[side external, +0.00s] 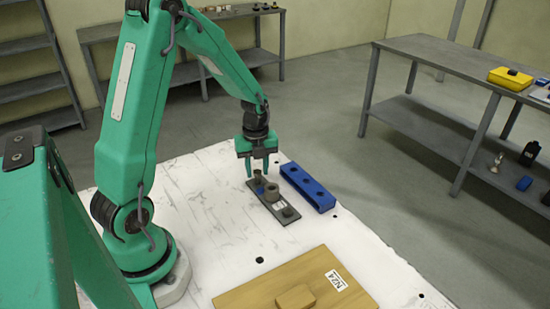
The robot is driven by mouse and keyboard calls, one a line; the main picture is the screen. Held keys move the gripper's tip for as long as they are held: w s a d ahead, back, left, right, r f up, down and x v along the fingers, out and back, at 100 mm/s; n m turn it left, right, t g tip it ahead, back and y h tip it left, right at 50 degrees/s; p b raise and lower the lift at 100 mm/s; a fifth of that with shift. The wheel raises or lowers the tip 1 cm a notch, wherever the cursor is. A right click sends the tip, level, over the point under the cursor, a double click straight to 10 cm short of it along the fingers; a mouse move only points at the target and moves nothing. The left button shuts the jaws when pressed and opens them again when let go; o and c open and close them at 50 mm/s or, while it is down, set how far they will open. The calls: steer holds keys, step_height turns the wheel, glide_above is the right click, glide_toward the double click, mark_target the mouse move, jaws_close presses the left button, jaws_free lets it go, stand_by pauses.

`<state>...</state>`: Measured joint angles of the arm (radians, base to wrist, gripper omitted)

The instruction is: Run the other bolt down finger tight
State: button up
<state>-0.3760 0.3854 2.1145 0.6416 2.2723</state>
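A dark grey plate (281,213) lies on the white table. A round grey boss (271,192) stands at about its middle. A dark round bolt-like piece (290,212) sits at the plate's near end. A small blue spot (261,190) shows near the far end, beneath my gripper. My green gripper (257,172) points down over the far end of the plate, its two fingers apart. Whether the fingertips touch anything there is too small to tell. No bolt shows clearly between them.
A blue block with holes (308,187) lies just right of the plate. A wooden board (255,300) with a small block and a label lies at the front. The white table (205,215) is bare to the left of the plate. Grey benches (430,55) stand beyond.

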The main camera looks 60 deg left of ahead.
steer(key=n, duration=0.3)
steer(key=shift+n, duration=0.4)
steer(key=n, duration=0.8)
steer(key=shift+n, duration=0.4)
steer(key=n, duration=0.8)
steer(key=shift+n, duration=0.4)
steer(key=n, duration=0.3)
steer(key=shift+n, duration=0.4)
steer(key=n, duration=0.4)
steer(key=shift+n, duration=2.1)
